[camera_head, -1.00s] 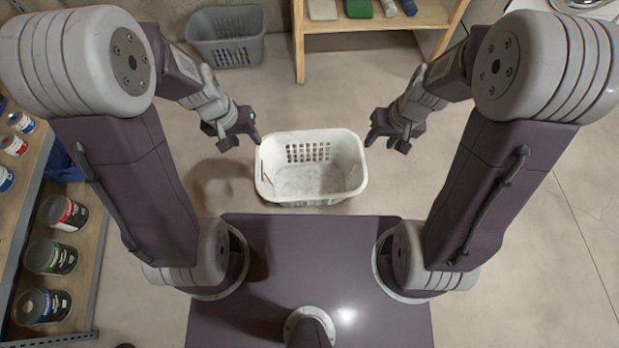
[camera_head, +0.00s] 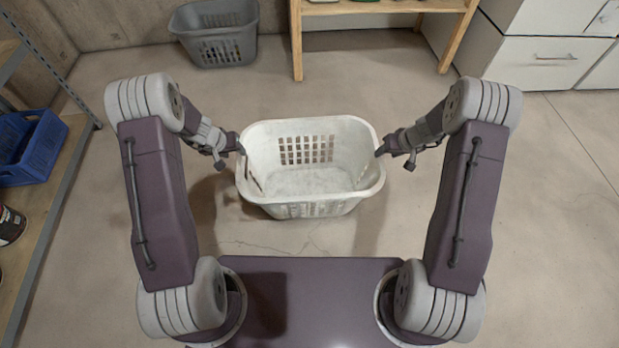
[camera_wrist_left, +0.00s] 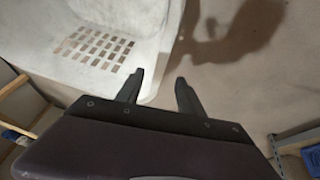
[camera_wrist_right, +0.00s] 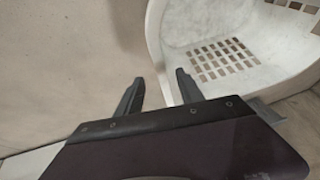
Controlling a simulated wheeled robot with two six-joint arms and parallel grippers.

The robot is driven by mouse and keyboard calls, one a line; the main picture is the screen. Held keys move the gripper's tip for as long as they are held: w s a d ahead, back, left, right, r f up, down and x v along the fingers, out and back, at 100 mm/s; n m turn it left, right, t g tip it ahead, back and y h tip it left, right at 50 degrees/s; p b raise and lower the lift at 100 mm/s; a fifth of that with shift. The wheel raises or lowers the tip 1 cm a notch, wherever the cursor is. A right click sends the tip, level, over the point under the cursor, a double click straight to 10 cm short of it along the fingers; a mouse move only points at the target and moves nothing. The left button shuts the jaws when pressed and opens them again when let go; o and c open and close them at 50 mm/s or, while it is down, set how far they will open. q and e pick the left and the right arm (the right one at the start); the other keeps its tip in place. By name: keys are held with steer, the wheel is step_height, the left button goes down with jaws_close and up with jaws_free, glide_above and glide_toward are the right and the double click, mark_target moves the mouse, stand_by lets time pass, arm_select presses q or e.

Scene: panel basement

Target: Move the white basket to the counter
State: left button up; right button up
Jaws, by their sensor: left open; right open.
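The white basket (camera_head: 310,208) stands upright on the floor in front of my base, empty, with slotted walls. My left gripper (camera_head: 240,146) is at the basket's left end, and my right gripper (camera_head: 382,152) is at its right end. Both are open. In the left wrist view the basket's rim runs between the two fingers (camera_wrist_left: 157,88). The right wrist view also shows the rim between the fingers (camera_wrist_right: 160,92). I cannot tell whether the fingers touch it. White cabinets (camera_head: 535,62) stand at the back right; no countertop is clearly visible.
A grey basket (camera_head: 222,48) stands on the floor at the back left. A wooden shelf (camera_head: 385,6) is at the back middle. A shelf with a blue crate (camera_head: 36,158) and cans lines the left side. The floor at right is clear.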

mark_target(239, 156)
arm_select(q)
steer(key=x, duration=0.9)
arm_select(e)
steer(key=x, duration=0.9)
arm_select(q)
steer(key=shift+c, duration=0.4)
arm_select(e)
steer(key=shift+c, duration=0.2)
arm_select(q)
jaws_close()
arm_select(e)
jaws_close()
